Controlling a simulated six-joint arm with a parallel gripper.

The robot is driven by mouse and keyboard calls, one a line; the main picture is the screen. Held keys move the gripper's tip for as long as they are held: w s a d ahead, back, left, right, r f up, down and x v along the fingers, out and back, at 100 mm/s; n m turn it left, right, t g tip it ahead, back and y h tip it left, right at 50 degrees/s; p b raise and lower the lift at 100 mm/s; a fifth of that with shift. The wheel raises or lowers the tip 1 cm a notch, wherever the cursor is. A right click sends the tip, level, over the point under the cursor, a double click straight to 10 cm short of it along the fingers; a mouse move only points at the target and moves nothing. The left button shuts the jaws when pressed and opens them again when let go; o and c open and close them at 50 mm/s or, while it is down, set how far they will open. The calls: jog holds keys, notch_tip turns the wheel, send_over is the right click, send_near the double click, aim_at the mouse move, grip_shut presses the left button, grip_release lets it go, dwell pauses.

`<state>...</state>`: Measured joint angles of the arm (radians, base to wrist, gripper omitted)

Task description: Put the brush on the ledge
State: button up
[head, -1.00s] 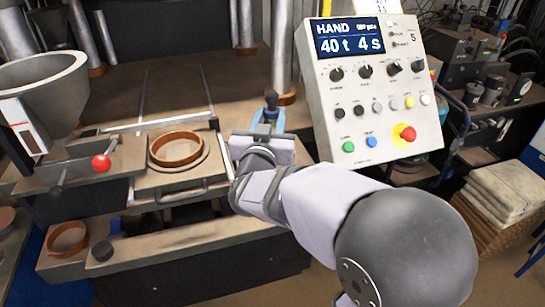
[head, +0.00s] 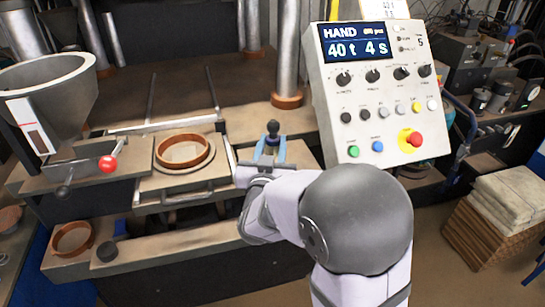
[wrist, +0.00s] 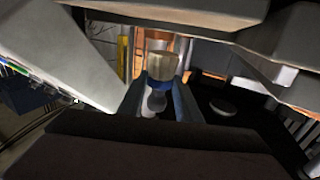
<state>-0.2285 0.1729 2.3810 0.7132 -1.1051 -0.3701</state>
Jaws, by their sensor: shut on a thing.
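The brush (head: 272,129) is between the blue fingers of my gripper (head: 270,150), and its dark end sticks up above them in the head view. In the wrist view, the brush (wrist: 163,66) shows pale bristles, a blue band and a light handle, with my gripper (wrist: 158,102) shut around the handle. A front ledge (head: 190,239), low and brown, runs along the press to the left of and below my gripper. My forearm hides part of this ledge's right end. I cannot tell the exact height of the brush above the surfaces.
A control panel (head: 380,100) stands close to the right of my gripper. An orange ring (head: 183,150) sits on a plate to the left. A hopper (head: 45,95) stands far left.

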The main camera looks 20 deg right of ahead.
jog(key=shift+f, duration=2.05)
jog(key=shift+f, duration=0.2)
jog(key=o, duration=1.1)
jog(key=shift+r, duration=0.1)
